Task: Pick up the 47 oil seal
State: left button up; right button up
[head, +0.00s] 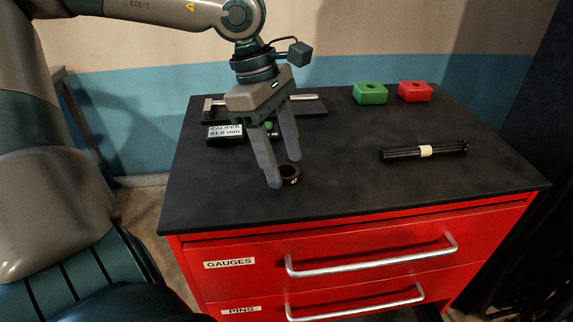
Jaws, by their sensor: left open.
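The 47 oil seal (290,180) is a small dark brown ring with a white marking, lying on the black top of the red cabinet, left of the middle. My left gripper (284,172) points down over the cabinet top with its two grey fingers apart. The fingertips are close to the seal, one at its left and one at its upper side. Part of the seal is hidden by the fingers, and I cannot tell whether they touch it. My right gripper is not in view.
A caliper (225,131) with a display reading 91.0 mm lies behind the gripper. A green block (370,93) and a red block (414,92) stand at the back. A bundle of black rods (400,153) lies at the right. The front of the black top (400,195) is clear.

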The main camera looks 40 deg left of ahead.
pick_arm(q)
jog(key=shift+d+f, duration=0.15)
jog(key=shift+f, duration=0.15)
jog(key=shift+c, duration=0.6)
jog(key=c, duration=1)
